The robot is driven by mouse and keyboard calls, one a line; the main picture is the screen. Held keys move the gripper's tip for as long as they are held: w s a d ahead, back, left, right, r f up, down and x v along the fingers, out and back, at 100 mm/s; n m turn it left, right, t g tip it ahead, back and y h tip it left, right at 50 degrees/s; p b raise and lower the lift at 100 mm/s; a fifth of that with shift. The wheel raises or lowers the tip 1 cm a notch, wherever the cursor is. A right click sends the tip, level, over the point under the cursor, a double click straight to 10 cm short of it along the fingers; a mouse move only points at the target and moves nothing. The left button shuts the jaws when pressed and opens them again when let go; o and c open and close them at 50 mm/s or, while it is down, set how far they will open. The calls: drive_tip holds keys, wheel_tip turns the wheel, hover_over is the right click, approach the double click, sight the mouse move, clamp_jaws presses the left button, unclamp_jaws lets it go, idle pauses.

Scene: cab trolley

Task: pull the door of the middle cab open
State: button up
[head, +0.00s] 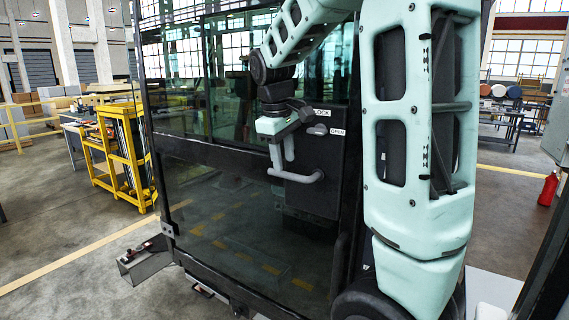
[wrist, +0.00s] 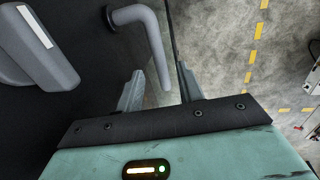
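The cab door (head: 235,235) is a large dark glass panel in a black frame, and I see no clear gap at its edge. A grey bent bar handle (head: 302,178) is on its black lock panel (head: 318,160); it also shows in the wrist view (wrist: 155,40). My gripper (head: 281,158) is at the handle, pointing down. In the wrist view my gripper (wrist: 160,80) is open, its two grey fingers apart, with the handle's lower end appearing between them. Contact cannot be told. A grey lever (wrist: 38,48) with a white stripe is left of the handle.
The lock panel carries LOCK (head: 321,113) and OPEN (head: 338,132) labels. A metal step box (head: 145,260) sits low at the cab's left. A yellow rack (head: 125,155) stands further left, with free floor between. A red bottle-shaped object (head: 548,188) is at far right.

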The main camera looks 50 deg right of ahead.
sight(285, 173)
drive_tip(key=shift+x, duration=1.6)
clamp_jaws()
